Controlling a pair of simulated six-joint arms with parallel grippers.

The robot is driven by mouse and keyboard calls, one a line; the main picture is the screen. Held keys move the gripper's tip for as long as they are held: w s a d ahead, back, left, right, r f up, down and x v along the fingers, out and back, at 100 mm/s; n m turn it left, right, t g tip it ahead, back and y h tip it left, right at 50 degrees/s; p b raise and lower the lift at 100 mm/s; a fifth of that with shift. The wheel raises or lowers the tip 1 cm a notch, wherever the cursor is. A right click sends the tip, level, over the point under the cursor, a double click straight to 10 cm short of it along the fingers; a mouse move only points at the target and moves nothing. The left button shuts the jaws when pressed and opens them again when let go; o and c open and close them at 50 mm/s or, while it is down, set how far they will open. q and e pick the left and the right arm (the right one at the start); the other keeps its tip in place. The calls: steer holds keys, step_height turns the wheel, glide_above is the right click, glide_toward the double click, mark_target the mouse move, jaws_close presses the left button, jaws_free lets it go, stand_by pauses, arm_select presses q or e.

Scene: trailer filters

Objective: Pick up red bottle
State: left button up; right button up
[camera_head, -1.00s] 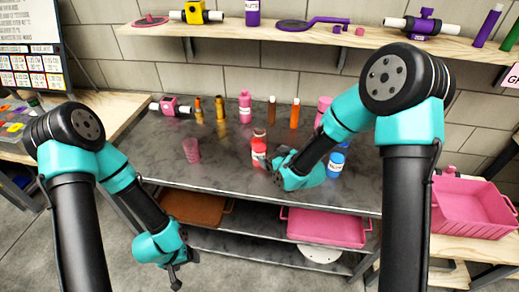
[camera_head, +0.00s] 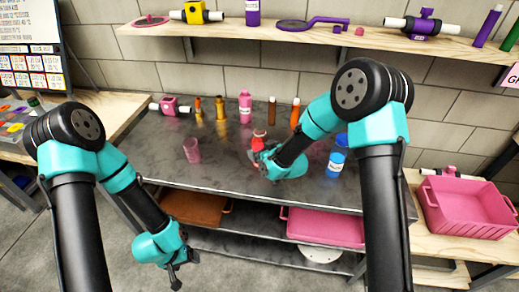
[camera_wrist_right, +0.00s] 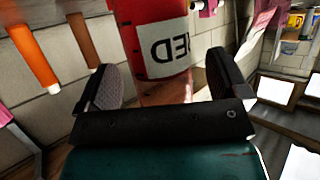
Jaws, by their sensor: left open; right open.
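The red bottle (camera_head: 258,141) stands on the dark metal table, its lower part hidden behind my right gripper (camera_head: 262,157). In the right wrist view the red bottle (camera_wrist_right: 155,20) is large, with a white label reading RED upside down. There the right gripper (camera_wrist_right: 165,78) is open, its two pads on either side of the bottle's line with gaps showing. I cannot tell how deep the bottle sits between them. My left gripper (camera_head: 175,273) is open and empty, low in front of the table at the left.
A blue bottle (camera_head: 337,157) stands right of my right gripper. A pink cup (camera_head: 192,150) stands to the left. A pink bottle (camera_head: 245,107), an orange tube (camera_head: 295,113) and a brown tube (camera_head: 272,111) stand along the back. A pink bin (camera_head: 468,207) is at the far right.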

steer(key=shift+w+a+f, duration=0.25)
steer(key=shift+w+a, duration=0.05)
steer(key=shift+w, duration=0.2)
steer(key=shift+c, duration=0.4)
steer(key=c, duration=1.1)
